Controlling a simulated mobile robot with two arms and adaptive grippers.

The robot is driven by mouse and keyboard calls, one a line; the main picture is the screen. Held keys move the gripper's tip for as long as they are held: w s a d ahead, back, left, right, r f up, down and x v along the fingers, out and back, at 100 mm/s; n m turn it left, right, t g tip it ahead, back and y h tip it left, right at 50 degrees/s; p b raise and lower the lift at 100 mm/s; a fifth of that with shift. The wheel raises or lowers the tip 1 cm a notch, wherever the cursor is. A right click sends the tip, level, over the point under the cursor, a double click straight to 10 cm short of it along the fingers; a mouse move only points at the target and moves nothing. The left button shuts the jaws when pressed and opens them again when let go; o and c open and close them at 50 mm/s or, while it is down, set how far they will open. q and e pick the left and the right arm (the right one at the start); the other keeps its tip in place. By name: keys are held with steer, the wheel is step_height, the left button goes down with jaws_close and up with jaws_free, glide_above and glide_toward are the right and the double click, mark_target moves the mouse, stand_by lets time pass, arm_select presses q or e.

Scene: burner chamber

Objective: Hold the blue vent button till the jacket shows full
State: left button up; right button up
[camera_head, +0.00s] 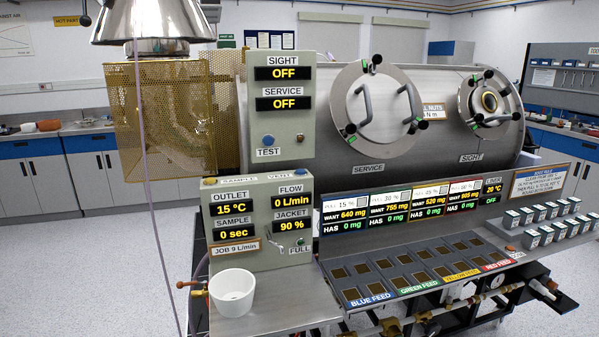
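The grey control box (217,262) stands at the left front of the steel chamber. Its top edge carries the labels SAMPLE and VENT. A small blue vent button (282,172) appears at the VENT end; it is too small to tell whether it is pressed. The jacket display (292,226) reads 90 %. The flow display (292,203) reads 0 L/min. The outlet display (231,210) reads 15 °C, and the sample display (231,234) reads 0 sec. A small lamp (300,241) sits above the FULL label; its state is unclear. Neither gripper is in view.
A white cup (232,292) stands on the ledge below the box. Above, another panel (282,70) shows sight and service OFF, with a blue TEST button (268,140). A yellow mesh guard (160,115) is at left. Feed trays (430,265) lie at right.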

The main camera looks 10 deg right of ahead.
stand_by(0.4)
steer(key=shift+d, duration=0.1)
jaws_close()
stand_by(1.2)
